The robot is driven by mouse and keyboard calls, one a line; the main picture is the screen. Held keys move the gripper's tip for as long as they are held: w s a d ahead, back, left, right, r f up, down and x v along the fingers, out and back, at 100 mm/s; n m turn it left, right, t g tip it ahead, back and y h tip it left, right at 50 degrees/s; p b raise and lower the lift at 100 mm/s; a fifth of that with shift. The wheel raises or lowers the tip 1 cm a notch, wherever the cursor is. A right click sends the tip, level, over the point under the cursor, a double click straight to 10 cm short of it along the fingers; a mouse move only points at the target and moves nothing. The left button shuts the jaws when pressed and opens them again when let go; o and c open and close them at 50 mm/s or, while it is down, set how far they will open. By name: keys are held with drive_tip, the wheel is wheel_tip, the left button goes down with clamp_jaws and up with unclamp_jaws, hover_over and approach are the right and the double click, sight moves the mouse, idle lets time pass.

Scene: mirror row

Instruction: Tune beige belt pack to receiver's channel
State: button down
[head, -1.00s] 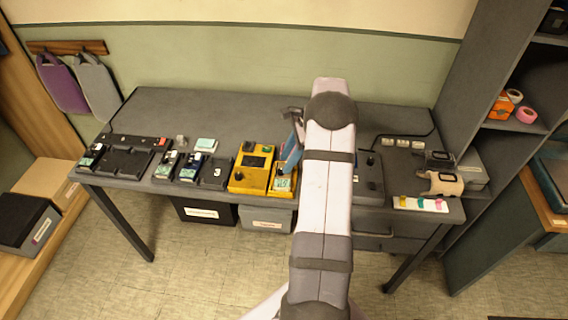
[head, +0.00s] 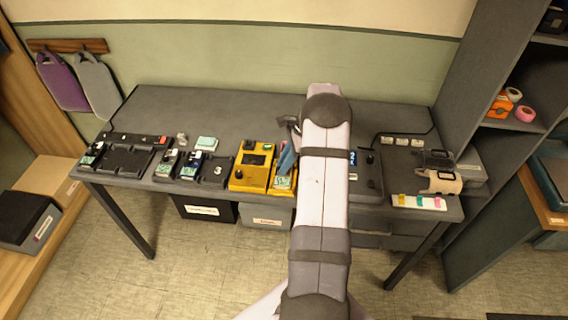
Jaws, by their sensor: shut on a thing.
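A beige device (head: 440,182) with a dark window, which looks like the beige belt pack, lies at the right end of the table. A yellow unit (head: 250,172) with a dark panel and a black knob stands mid-table. Beside it is a narrower yellow dock (head: 271,180) with a pale green display card (head: 284,182) at its front. My gripper (head: 287,160) is low over this dock, mostly hidden by my arm. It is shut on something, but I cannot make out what. I cannot tell which unit is the receiver, and no channel reading is legible.
Dark units with knobs stand left (head: 215,172) and right (head: 366,172) of the yellow ones. A dark device (head: 437,159) lies behind the beige one. A white strip with coloured tabs (head: 419,202) is at the front right. The back of the table is mostly clear.

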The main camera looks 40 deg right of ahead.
drive_tip(key=shift+w+n+g, duration=0.1)
drive_tip(key=shift+n+g, duration=0.2)
drive_tip(key=shift+n, duration=0.7)
drive_tip(key=shift+y, duration=0.3)
drive_tip(key=c, duration=1.6)
unclamp_jaws()
drive_tip(key=shift+c, duration=0.2)
drive_tip(key=shift+d, duration=0.1)
drive_tip(key=w+b+v, duration=0.1)
drive_tip(key=b+v, duration=0.1)
drive_tip(key=v, duration=0.5)
drive_tip(key=shift+s+r, duration=0.2)
drive_tip(key=shift+s, duration=0.35)
